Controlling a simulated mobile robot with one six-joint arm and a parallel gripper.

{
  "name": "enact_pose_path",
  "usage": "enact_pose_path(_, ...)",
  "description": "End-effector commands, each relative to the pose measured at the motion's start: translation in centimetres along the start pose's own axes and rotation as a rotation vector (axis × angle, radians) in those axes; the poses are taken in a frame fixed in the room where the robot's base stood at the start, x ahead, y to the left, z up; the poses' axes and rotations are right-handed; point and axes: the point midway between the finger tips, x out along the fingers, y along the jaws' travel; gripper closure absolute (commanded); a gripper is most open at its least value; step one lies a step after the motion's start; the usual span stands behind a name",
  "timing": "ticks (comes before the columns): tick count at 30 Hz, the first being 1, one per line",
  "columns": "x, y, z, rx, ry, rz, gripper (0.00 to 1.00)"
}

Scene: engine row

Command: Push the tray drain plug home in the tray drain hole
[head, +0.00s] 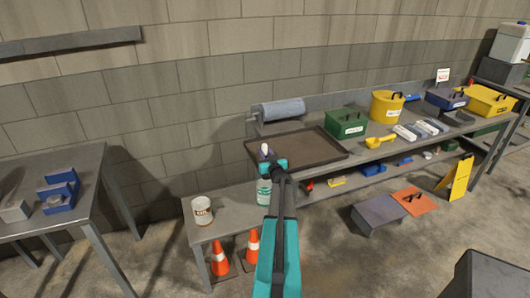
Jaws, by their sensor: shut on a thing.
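My gripper (265,156) is at the near left corner of the dark brown tray (308,147), over its rim as seen from here. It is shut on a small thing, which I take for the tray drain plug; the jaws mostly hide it. A pale white piece (265,147) shows just beyond the fingertips, and I cannot tell whether it belongs to the plug. The tray lies flat on the grey workbench and looks empty. I cannot make out the drain hole. I cannot tell whether the plug touches the tray.
A teal-labelled bottle (264,191) and a tin (202,211) stand on the lower bench. A blue roll (282,110) lies behind the tray. A green box (346,123) and yellow scoop (379,141) are to its right. Traffic cones (220,258) stand below.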

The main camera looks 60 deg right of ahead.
Motion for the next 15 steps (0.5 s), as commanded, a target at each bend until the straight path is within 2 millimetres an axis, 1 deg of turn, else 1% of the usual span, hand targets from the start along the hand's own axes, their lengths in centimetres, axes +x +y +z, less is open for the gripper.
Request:
enact_pose_path(11, 0.00, 0.00, 0.68, 0.000, 0.000, 0.000, 1.00)
enact_pose_path(12, 0.00, 0.00, 0.70, 0.000, 0.000, 0.000, 0.75)
enact_pose_path(14, -0.01, 0.00, 0.68, 0.000, 0.000, 0.000, 0.65)
enact_pose_path(15, -0.02, 0.01, 0.70, 0.000, -0.001, 0.000, 0.58)
